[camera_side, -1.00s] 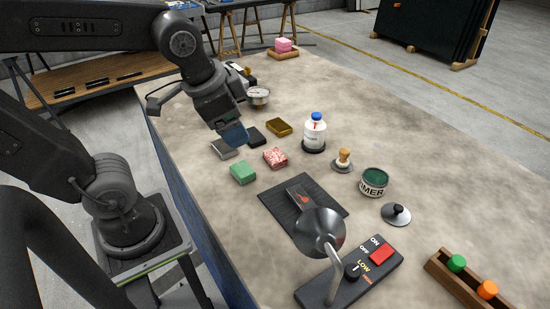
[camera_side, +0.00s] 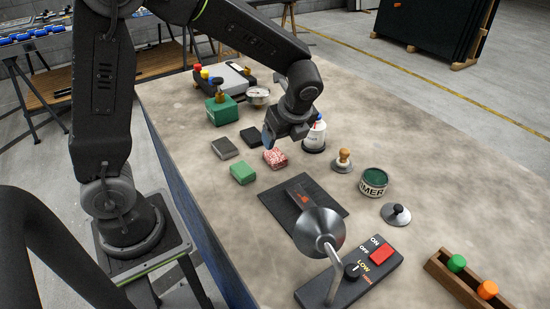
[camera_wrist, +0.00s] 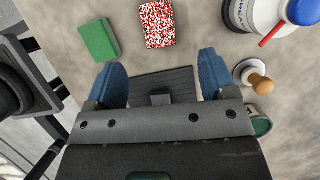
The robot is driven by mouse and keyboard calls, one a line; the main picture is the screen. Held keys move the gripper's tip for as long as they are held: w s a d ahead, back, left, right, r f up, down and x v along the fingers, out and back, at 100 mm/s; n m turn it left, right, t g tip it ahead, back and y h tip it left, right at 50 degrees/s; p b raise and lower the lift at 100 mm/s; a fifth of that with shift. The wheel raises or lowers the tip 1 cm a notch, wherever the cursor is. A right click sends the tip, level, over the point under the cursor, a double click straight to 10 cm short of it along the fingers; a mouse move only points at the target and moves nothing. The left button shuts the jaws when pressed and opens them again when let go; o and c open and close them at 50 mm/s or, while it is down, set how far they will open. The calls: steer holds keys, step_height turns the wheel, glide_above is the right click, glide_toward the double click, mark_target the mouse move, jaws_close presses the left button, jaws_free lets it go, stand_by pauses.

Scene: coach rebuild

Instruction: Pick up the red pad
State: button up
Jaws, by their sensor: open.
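The red pad (camera_side: 275,158), speckled red and white, lies flat on the bench between the green pad (camera_side: 243,173) and the white bottle (camera_side: 315,137). In the wrist view the red pad (camera_wrist: 157,23) is at the top centre, ahead of my fingertips and roughly between their lines. The gold pad seen earlier is hidden behind my gripper.
Dark pads (camera_side: 224,148) (camera_side: 252,137) lie left of my gripper. A black mat (camera_side: 322,196), a lamp-like metal head (camera_side: 320,229), a wooden-handled stamp (camera_side: 343,158) and a green tin (camera_side: 374,182) stand on the near and right side. Bare bench lies beyond the bottle.

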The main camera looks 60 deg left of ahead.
mark_target(276, 155)
steer(key=x, duration=0.9)
steer(key=shift+s, duration=0.2)
steer(key=c, duration=1)
steer(key=shift+r, duration=0.1)
steer(key=shift+r, duration=0.6)
step_height(276, 155, up, 3)
steer(key=shift+f, duration=0.2)
steer(key=s+a+r, duration=0.2)
steer(key=a, duration=0.1)
steer(key=s+a+r, duration=0.2)
steer(key=a, duration=0.1)
steer(key=s+a+r, duration=0.2)
steer(key=a+r, duration=0.1)
steer(key=shift+s+a, duration=0.25)
steer(key=shift+s, duration=0.1)
